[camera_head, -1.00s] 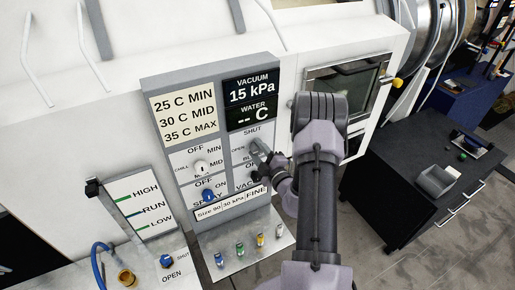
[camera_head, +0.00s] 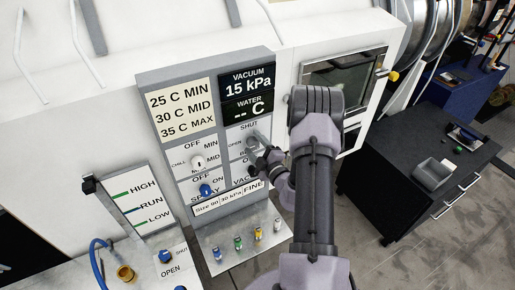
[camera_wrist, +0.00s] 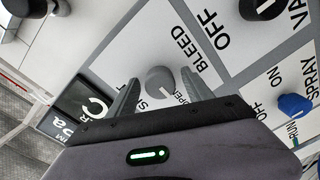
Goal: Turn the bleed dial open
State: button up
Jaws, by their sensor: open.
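The bleed dial (camera_wrist: 160,79) is a round grey knob on a white panel in the wrist view, beside the word BLEED. A short white mark shows on its lower right part, on the side of a partly hidden OPEN label. My gripper (camera_wrist: 160,94) is open, with one finger on each side of the dial. I cannot tell whether the fingers touch it. In the head view my gripper (camera_head: 258,148) is at the panel under the word SHUT and largely hides the dial.
A vacuum dial (camera_wrist: 264,8) and a blue spray knob (camera_wrist: 294,104) are close by; the spray knob also shows in the head view (camera_head: 205,190). A chill dial (camera_head: 198,162) lies left of my gripper. Small coloured parts (camera_head: 238,243) stand on the ledge below.

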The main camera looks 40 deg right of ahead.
jog(key=b+v, duration=0.3)
jog(key=v, duration=1.4)
jog(key=shift+s, duration=0.2)
